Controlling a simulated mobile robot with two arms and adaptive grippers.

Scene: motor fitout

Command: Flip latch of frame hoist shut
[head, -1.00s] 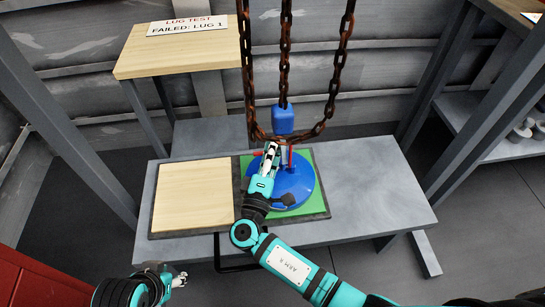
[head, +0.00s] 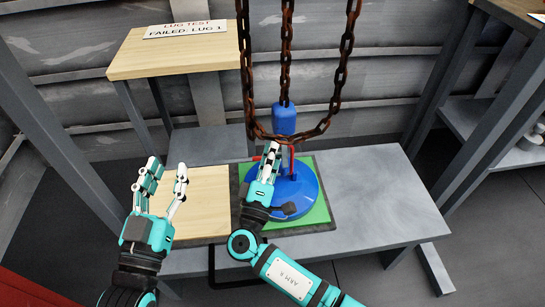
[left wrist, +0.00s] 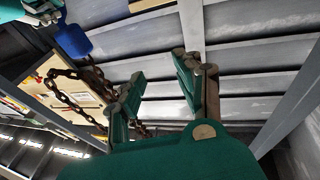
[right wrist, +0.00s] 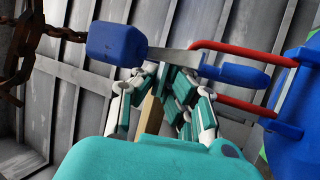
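The frame hoist's blue block (head: 284,120) hangs from rusty chains above a round blue unit (head: 297,190) with red bars. In the right wrist view, a grey metal piece (right wrist: 175,60) runs from the blue block (right wrist: 115,42) toward a blue lever-like part (right wrist: 235,75) between the red bars. I cannot tell which part is the latch, or its state. My right gripper (head: 272,155) is beside the unit's top; its fingers (right wrist: 158,85) look apart, just below the grey piece, contact unclear. My left gripper (head: 167,172) is open and empty, above the wooden panel.
The blue unit stands on a green pad (head: 322,212) on a grey bench (head: 380,190); a bare wooden panel (head: 205,200) lies left. A small wooden table (head: 130,60) with a sign (head: 185,29) stands behind. Chains (head: 245,70) hang close to my right gripper. The bench's right end is clear.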

